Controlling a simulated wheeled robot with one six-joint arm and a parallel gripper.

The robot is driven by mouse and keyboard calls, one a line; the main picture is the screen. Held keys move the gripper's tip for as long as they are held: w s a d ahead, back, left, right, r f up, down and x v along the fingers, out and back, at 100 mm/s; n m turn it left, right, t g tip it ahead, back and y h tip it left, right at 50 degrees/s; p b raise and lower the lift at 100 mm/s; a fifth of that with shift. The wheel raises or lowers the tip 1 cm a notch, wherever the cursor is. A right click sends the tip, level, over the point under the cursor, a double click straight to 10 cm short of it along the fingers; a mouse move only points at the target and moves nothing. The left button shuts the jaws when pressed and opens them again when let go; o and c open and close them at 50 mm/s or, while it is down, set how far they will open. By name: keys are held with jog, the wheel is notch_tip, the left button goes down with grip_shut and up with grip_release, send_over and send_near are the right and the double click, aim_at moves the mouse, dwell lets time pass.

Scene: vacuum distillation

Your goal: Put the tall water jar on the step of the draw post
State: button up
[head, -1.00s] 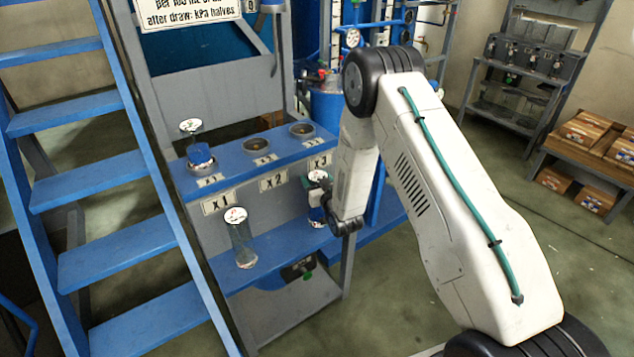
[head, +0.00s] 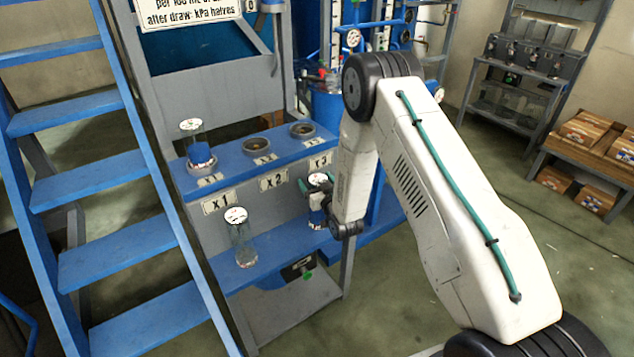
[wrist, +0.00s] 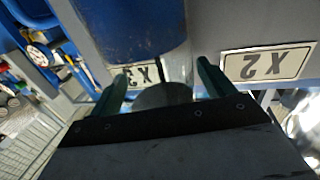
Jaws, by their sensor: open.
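A jar with blue content (head: 317,216) stands upright on the lower blue step, below the X3 label. My gripper (head: 318,190) is at this jar, partly covering it. In the wrist view, the two teal fingers of my gripper (wrist: 162,72) are apart, and a large blue cylinder (wrist: 130,30) is just beyond them, in front of the X3 plate. Whether the fingers touch it I cannot tell. A clear jar with a white lid (head: 239,240) stands on the lower step to the left. Another blue-filled jar (head: 200,152) sits in the X1 ring. Which one is the tall water jar is unclear.
The upper blue shelf (head: 228,166) has empty rings at X2 (head: 257,145) and X3 (head: 302,130). Blue stairs (head: 115,250) stand close on the left. A blue post (head: 377,190) rises behind my forearm. Open floor lies to the right.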

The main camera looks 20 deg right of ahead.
jog(key=s+d, duration=0.1)
jog(key=s, duration=1.1)
jog(key=w+d+r+g+h, duration=0.1)
jog(key=w+r+g, duration=0.25)
jog(key=r, duration=0.65)
jog(key=s+d+r+g+h, duration=0.1)
jog(key=s+r+g, duration=0.4)
jog(key=r, duration=0.5)
jog(key=s+r+g, duration=0.2)
jog(key=s+r, duration=0.2)
jog(key=s, duration=0.8)
jog(key=s+r+m+g, duration=0.1)
jog(key=s+r+g, duration=0.2)
jog(key=s, duration=0.9)
jog(key=s+r+g, duration=0.3)
jog(key=s+r, duration=0.3)
jog(key=s, duration=0.7)
